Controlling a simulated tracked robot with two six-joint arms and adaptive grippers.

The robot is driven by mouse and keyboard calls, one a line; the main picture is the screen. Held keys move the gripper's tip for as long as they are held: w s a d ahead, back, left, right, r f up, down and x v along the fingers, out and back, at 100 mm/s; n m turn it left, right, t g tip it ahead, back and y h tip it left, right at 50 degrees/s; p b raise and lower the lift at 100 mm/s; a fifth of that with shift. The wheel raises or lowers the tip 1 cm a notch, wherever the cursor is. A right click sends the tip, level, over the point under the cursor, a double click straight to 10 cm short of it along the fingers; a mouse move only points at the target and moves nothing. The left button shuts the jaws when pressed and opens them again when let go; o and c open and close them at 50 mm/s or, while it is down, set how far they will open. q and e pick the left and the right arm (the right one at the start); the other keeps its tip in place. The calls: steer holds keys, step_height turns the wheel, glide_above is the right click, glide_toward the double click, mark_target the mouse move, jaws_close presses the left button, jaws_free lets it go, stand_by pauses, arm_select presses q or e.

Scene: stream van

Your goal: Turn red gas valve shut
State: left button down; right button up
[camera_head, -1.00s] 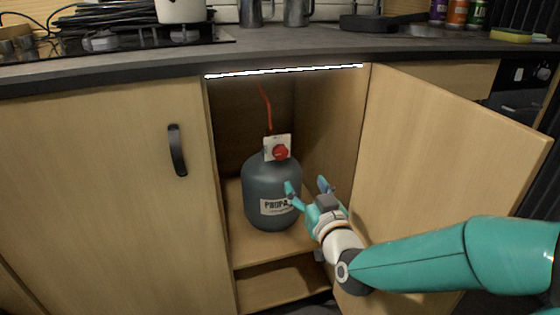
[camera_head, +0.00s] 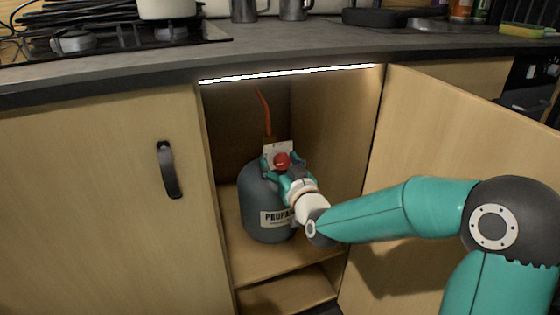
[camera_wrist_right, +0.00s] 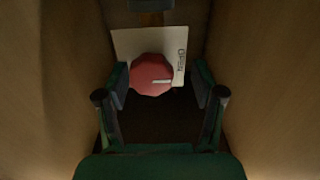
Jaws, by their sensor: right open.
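The red gas valve (camera_head: 282,160) is a round knob on a white plate (camera_head: 268,150) above the grey propane bottle (camera_head: 258,198), inside the open cupboard. My right gripper (camera_head: 281,170) is at the knob, its fingers partly hidden in the head view. In the right wrist view the red knob (camera_wrist_right: 151,75) with a pale bar mark lies ahead between the open fingers of my right gripper (camera_wrist_right: 161,88). The bar points right, towards printing on the plate. A gap shows on each side of the knob. My left gripper is not in view.
The open cupboard door (camera_head: 455,150) stands to the right, behind my right arm. The closed door (camera_head: 100,200) with a black handle (camera_head: 169,170) is on the left. An orange hose (camera_head: 264,108) rises from the valve. The counter (camera_head: 290,45) overhangs the cupboard.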

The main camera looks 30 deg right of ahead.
steer(key=shift+s+d, duration=0.15)
steer(key=shift+d, duration=0.05)
steer(key=shift+d, duration=0.1)
steer(key=shift+c, duration=0.4)
steer(key=shift+s, duration=0.1)
steer(key=shift+c, duration=1.2)
steer(key=shift+d, duration=0.1)
steer(key=c, duration=0.8)
